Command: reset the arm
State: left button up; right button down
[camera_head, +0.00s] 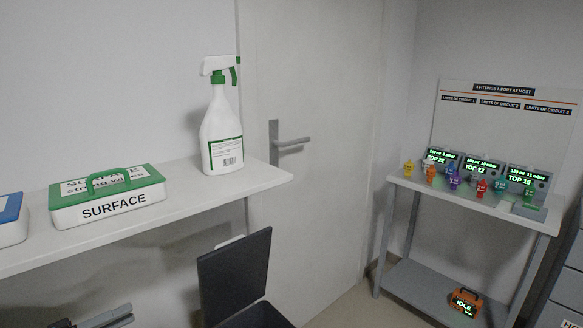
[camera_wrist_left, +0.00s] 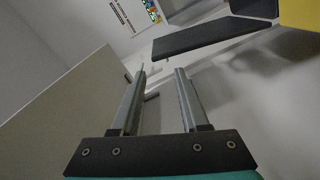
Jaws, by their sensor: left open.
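My left gripper (camera_head: 118,314) shows at the bottom left of the head view, below the wall shelf. Its jaws are apart. In the left wrist view its two grey fingers (camera_wrist_left: 160,75) stand apart with nothing between them. My right gripper is in neither view.
The white shelf (camera_head: 262,175) carries a spray bottle (camera_head: 220,130), a green-lidded SURFACE box (camera_head: 108,203) and a blue-lidded box (camera_head: 12,220). A door (camera_head: 310,90) is behind. A right-hand table (camera_head: 470,205) holds lit screens and coloured fittings; an orange IDLE unit (camera_head: 466,302) sits below.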

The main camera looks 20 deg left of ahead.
pick_arm(q)
jog(key=d+f+m+g+y, duration=0.1)
jog(key=d+f, duration=0.4)
jog(key=d, duration=0.2)
jog(key=w+d+f+m+g+y, duration=0.1)
jog(key=d+f+g+y, duration=0.1)
jog(key=d+f, duration=0.4)
jog(key=w+d+f+m+g+y, duration=0.1)
jog(key=d+f+y, duration=0.1)
jog(key=d+f, duration=0.3)
jog(key=shift+w+d+f+g, duration=0.1)
jog(key=shift+d+f+g, duration=0.1)
jog(key=shift+d, duration=0.75)
jog(key=shift+w+d+f+g, duration=0.1)
jog(key=shift+d+f+g, duration=0.1)
jog(key=shift+d, duration=0.75)
jog(key=s+d+r+m+g+y, duration=0.3)
jog(key=s+d+r+m+g, duration=0.45)
jog(key=s+d, duration=0.5)
jog(key=a+f, duration=0.3)
jog(key=f, duration=1.9)
jog(key=s+a+f+g, duration=0.1)
jog(key=s+a+f, duration=0.4)
jog(key=s+f, duration=0.6)
jog(key=shift+s+a+f, duration=0.2)
jog(key=shift+s+f, duration=0.15)
jog(key=shift+f, duration=0.15)
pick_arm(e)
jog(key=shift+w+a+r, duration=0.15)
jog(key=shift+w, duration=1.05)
